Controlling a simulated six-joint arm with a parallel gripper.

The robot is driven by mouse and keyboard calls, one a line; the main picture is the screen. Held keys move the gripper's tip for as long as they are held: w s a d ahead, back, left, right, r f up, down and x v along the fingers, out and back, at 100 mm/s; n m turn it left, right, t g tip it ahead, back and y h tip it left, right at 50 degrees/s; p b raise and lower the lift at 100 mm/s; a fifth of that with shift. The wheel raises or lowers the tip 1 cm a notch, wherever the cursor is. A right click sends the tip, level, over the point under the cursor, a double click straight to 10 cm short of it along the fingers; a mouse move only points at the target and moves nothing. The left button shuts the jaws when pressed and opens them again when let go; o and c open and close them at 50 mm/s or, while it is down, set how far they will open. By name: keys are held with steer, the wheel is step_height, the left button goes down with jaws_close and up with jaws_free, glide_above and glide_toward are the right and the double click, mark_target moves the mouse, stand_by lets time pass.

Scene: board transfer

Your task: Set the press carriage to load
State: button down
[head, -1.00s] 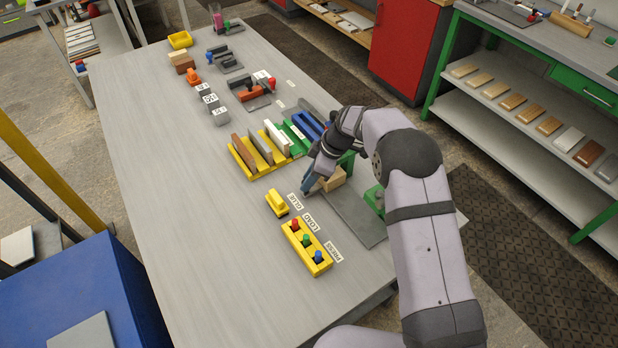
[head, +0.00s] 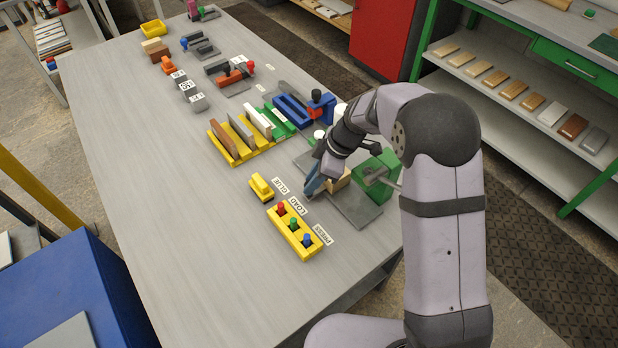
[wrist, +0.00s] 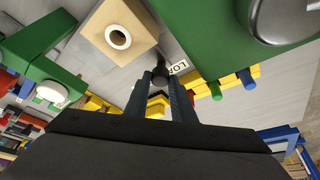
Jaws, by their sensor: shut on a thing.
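The press stands on a grey base plate (head: 360,211) at the table's right side, with a green frame (head: 378,170). Its carriage carries a wooden block (head: 341,181), partly behind my gripper. The block also shows in the wrist view (wrist: 125,20), with a white ring on it. My gripper (head: 312,188) is shut on a dark knob (wrist: 159,76), which shows between the fingertips in the wrist view. The LOAD label (head: 297,206) lies close by the fingertips; its letters show partly just beyond the knob (wrist: 179,68). The GLUE label (head: 280,187) and PRESS label (head: 322,235) lie either side.
A yellow box with red, green and blue buttons (head: 284,236) and a yellow piece (head: 260,188) sit left of the labels. A yellow rack (head: 222,151) with upright boards stands behind. The green frame is close to my gripper.

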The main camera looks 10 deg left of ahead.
steer(key=c, duration=1.5)
jaws_free()
steer(key=shift+r, duration=0.1)
steer(key=shift+b+v, duration=0.95)
steer(key=shift+v, duration=2.7)
